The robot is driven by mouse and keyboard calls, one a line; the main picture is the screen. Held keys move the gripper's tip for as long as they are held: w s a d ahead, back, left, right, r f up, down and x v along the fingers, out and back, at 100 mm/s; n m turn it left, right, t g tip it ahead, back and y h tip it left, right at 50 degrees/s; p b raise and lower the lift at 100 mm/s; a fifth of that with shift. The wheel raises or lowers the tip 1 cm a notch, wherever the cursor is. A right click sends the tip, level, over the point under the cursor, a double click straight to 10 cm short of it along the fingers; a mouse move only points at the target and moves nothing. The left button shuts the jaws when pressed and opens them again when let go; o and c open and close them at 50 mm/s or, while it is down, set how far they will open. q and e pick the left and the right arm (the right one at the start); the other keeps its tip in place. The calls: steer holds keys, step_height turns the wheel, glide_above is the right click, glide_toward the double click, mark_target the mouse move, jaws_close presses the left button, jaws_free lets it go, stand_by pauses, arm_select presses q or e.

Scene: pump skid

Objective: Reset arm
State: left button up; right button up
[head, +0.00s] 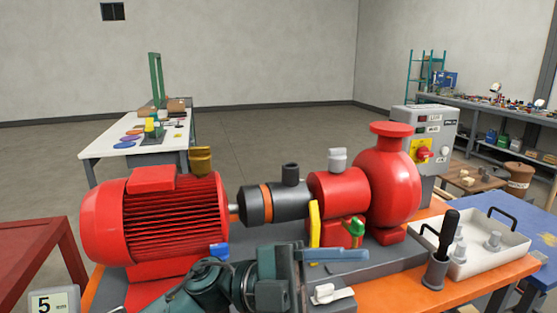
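My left arm comes in at the bottom, left of centre, and ends in my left gripper (297,278), low in front of the pump skid. Its fingers are seen nearly edge-on, so I cannot tell whether they are open or shut. A blue-grey bar (340,254) lies just right of the gripper; I cannot tell whether the two touch. A yellow upright lever (314,225) and a green valve (353,229) stand behind it. The red motor (160,223), dark coupling (275,203) and red pump (387,190) stand on the skid. My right gripper is not in view.
A white tray (513,249) with metal parts and a dark cup (435,273) holding a black-handled tool stand at right on the orange bench (400,291). A small white item (330,293) lies by the gripper. A grey control box (428,135) stands behind the pump.

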arm_select(q)
steer(key=w+a+f+n+t+y+p, duration=0.1)
steer(key=w+a+f+n+t+y, duration=0.35)
steer(key=n+t, duration=0.75)
steer(key=w+a+f+n+t+y, duration=0.2)
steer(key=w+a+f+n+t, duration=0.25)
steer(key=f+n+t, duration=0.55)
steer(key=s+a+f+n+g+y, duration=0.1)
steer(key=s+a+f+n+y, duration=0.2)
steer(key=f, duration=0.4)
steer(key=s+a+f+n+g+y+p, duration=0.1)
steer(key=s+a+f+n+y, duration=0.2)
steer(key=s+a+f+y, duration=0.1)
steer(key=s+a+f+n+g+y, duration=0.2)
steer(key=s+a+f, duration=0.4)
steer(key=f, duration=0.4)
steer(key=shift+s+f+n+y, duration=0.4)
steer(key=shift+s+n+y, duration=0.2)
steer(key=shift+s+y, duration=0.05)
